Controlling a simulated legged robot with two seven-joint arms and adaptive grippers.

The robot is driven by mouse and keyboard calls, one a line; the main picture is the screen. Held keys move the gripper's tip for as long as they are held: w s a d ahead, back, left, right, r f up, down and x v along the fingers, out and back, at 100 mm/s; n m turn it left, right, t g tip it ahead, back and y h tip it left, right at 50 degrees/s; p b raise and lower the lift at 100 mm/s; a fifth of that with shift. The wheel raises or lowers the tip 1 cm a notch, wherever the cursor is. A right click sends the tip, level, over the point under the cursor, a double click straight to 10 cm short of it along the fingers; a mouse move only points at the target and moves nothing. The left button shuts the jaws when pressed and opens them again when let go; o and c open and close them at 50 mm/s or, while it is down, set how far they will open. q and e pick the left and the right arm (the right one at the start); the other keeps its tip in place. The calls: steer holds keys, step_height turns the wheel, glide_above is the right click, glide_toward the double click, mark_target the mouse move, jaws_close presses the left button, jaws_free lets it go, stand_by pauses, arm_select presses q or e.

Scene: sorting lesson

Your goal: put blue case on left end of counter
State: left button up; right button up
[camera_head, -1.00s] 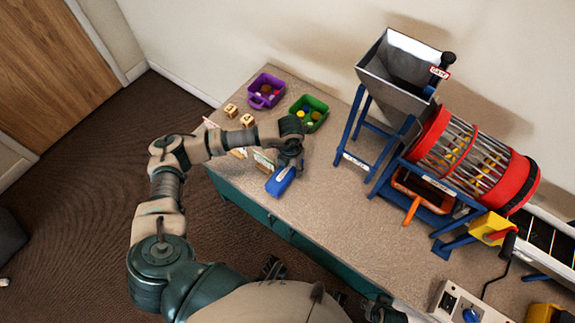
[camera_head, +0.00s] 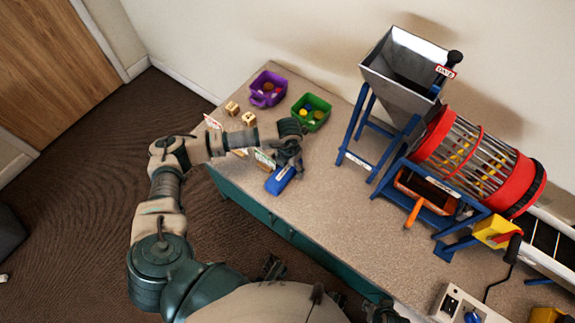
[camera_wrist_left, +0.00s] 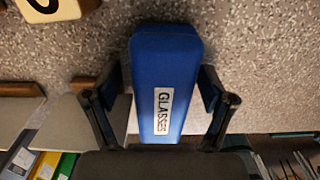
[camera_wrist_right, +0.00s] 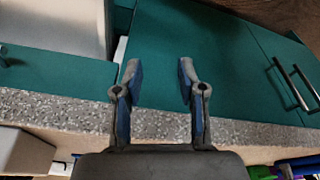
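The blue case (camera_head: 281,181), labelled "GLASSES", is at the left part of the counter (camera_head: 330,200), near its front edge. In the left wrist view the case (camera_wrist_left: 165,65) lies between the fingers of my left gripper (camera_wrist_left: 160,100). A gap shows on the case's left side and the right finger is very close to it. My left gripper (camera_head: 292,165) is open over the case in the head view. My right gripper (camera_wrist_right: 158,85) is open and empty in front of the teal cabinet doors (camera_wrist_right: 200,60).
A purple bin (camera_head: 267,89), a green bin (camera_head: 311,111) and wooden letter blocks (camera_head: 249,119) are behind the left gripper. A metal hopper (camera_head: 402,75) and red drum sorter (camera_head: 475,160) fill the right. Counter between case and sorter is clear.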

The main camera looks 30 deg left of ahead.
arm_select(q)
steer(key=shift+d+r, duration=0.1)
steer(key=shift+d, duration=0.4)
steer(key=shift+d+r, duration=0.2)
steer(key=shift+r, duration=0.1)
step_height(320, 180, up, 3)
steer(key=shift+d+f+p, duration=0.1)
steer(key=shift+p, duration=0.3)
steer(key=r, duration=0.2)
steer(key=a+r, duration=0.1)
steer(key=r, duration=0.2)
steer(key=r+p, duration=0.1)
steer(key=r, duration=0.1)
steer(key=shift+a+r, duration=0.2)
steer(key=shift+r, duration=0.15)
steer(key=shift+d+r, duration=0.55)
arm_select(e)
steer(key=shift+g, duration=0.3)
steer(key=f, duration=0.2)
steer(key=d+f, duration=0.1)
steer(key=f, duration=0.2)
steer(key=shift+w+d+f, duration=0.15)
steer(key=shift+w+f, duration=0.15)
steer(key=shift+w, duration=0.05)
